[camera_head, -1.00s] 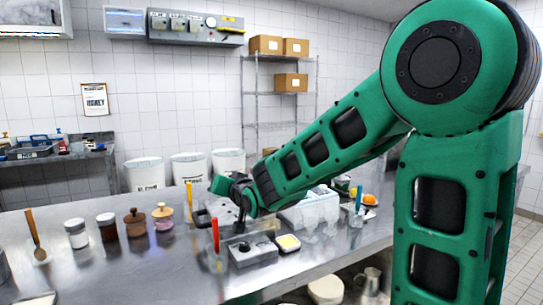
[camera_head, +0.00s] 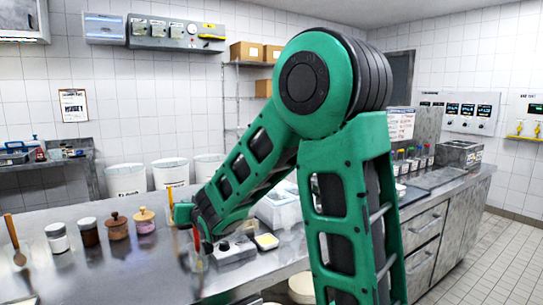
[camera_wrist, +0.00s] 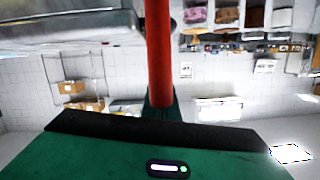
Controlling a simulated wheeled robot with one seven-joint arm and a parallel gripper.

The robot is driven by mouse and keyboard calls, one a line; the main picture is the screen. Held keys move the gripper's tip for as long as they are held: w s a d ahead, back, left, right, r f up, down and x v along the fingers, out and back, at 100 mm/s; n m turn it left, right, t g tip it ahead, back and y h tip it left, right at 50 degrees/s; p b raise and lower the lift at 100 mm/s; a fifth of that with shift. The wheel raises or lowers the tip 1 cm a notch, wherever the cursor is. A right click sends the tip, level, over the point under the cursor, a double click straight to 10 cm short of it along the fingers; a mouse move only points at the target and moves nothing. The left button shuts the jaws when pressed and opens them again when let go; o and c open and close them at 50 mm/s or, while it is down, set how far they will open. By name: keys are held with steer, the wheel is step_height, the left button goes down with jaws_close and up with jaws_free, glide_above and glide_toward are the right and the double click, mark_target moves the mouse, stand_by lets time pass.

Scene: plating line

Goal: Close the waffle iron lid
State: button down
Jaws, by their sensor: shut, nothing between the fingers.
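A grey appliance with a black knob (camera_head: 234,250) stands on the steel counter and may be the waffle iron; no lid can be clearly told on it. My gripper (camera_head: 199,238) is small and dark in the head view, low over the counter just left of this appliance. It is shut and empty. A red upright handle (camera_head: 196,246) is right by the gripper, partly overlapped. In the wrist view a red bar (camera_wrist: 158,55) rises in front of my gripper's body; I cannot tell whether they touch.
Jars and lidded pots (camera_head: 118,226) stand to the left on the counter. A pale tub (camera_head: 278,212) is partly behind my arm. Open counter (camera_head: 130,275) lies at the front left.

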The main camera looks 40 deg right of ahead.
steer(key=shift+r, duration=0.1)
steer(key=s+a+r, duration=0.2)
steer(key=s+r, duration=0.4)
steer(key=s, duration=0.4)
steer(key=s+d+f+m+g+h, duration=0.2)
steer(key=s+d+f+g, duration=0.7)
steer(key=s+d+f, duration=0.45)
steer(key=s+f+g+y, duration=0.1)
steer(key=s+g, duration=0.2)
steer(key=s, duration=0.8)
steer(key=s+a+f+m+g+y, duration=0.1)
steer(key=s+g+y, duration=0.1)
steer(key=s, duration=1)
steer(key=shift+f+g+y, duration=0.25)
steer(key=shift+g+y, duration=0.05)
steer(key=shift+g, duration=0.5)
